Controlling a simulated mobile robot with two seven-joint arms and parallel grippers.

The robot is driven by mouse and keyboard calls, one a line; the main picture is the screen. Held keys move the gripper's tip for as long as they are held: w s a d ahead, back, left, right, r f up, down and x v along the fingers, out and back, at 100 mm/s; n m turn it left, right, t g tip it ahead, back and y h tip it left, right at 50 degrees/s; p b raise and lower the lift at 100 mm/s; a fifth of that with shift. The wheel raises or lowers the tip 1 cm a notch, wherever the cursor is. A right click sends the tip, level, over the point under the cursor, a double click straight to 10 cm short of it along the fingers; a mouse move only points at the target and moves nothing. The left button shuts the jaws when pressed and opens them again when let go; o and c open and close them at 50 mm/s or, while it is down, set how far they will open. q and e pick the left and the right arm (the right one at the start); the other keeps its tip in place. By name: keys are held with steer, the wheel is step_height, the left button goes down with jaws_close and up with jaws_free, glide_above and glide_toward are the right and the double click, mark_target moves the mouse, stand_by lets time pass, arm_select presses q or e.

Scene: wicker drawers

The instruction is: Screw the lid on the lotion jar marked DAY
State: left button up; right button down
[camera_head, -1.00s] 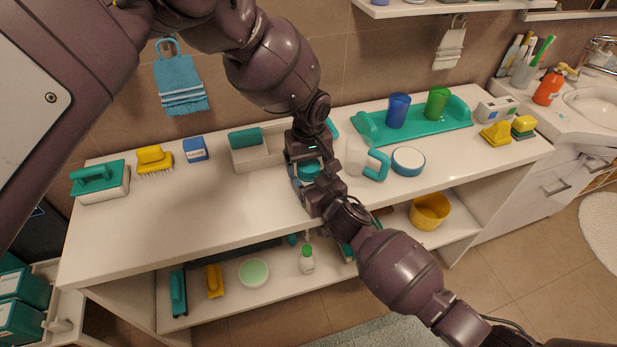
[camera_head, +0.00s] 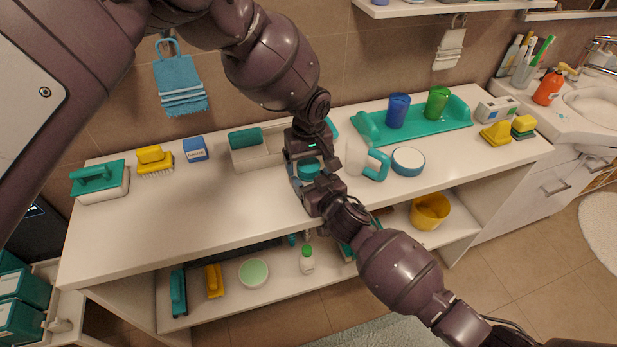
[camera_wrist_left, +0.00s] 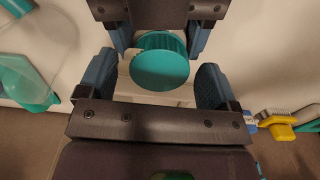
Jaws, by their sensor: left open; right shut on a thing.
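The teal lid (camera_head: 309,169) shows between my two grippers, just above the counter (camera_head: 215,215). In the left wrist view the round lid (camera_wrist_left: 160,68) has a flat top and a ribbed side. My left gripper (camera_wrist_left: 156,80) is open, with its fingers on either side of the lid and gaps between. The jar is mostly hidden and no DAY marking is readable. I cannot tell how tightly the lid sits.
The counter's front left is clear.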

arm_select(q)
steer(key=shift+r, duration=2)
steer(key=shift+c, duration=0.2)
steer(key=shift+s+d+f, duration=0.15)
steer(key=shift+s+d, duration=0.15)
steer(key=shift+s+d+g, duration=1.1)
steer(key=shift+s+d, duration=2.15)
steer(key=shift+d, duration=0.65)
steer(key=w+a+r+n, duration=0.1)
steer(key=w+a, duration=0.1)
steer(key=w+a+r+n+t, duration=0.1)
steer(key=w+a, duration=0.1)
steer(key=a, duration=0.1)
steer(key=w+a+r+n+t, duration=0.1)
steer(key=w+a+n, duration=0.1)
steer(key=shift+w+a+r, duration=0.25)
steer(key=shift+w+r, duration=0.05)
steer(key=shift+w+a+r+n, duration=0.1)
steer(key=shift+w+a+n, duration=0.2)
steer(key=shift+a, duration=0.15)
